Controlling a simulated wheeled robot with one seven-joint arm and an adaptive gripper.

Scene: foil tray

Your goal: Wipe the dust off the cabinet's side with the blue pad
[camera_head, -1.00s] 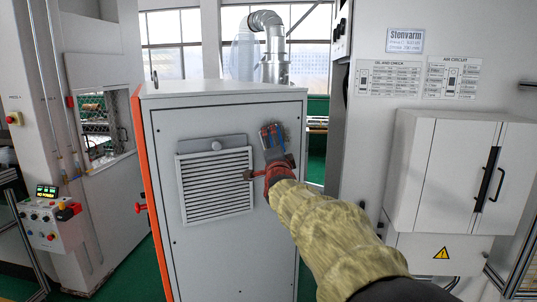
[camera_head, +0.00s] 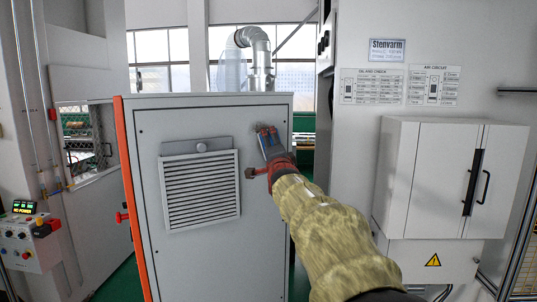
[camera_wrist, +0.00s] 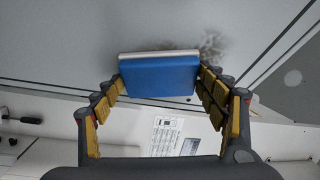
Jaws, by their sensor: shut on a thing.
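The grey cabinet (camera_head: 190,120) with a louvred vent stands at the centre-left of the head view, its flat panel facing me. My gripper (camera_head: 269,143) is at the panel's upper right, right of the vent. In the wrist view its yellow-padded fingers (camera_wrist: 160,82) are shut on the blue pad (camera_wrist: 158,78), which has a pale strip along its far edge. The pad is at the panel; I cannot tell whether it touches. Dark dust (camera_wrist: 212,46) shows on the panel just beyond the pad's right end. My gripper mostly hides the pad in the head view.
A raised vent (camera_head: 201,188) is left of my gripper on the panel. A white wall box (camera_head: 425,180) with dark handles is at right. A control box (camera_head: 28,240) stands at far left. A narrow gap lies right of the cabinet.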

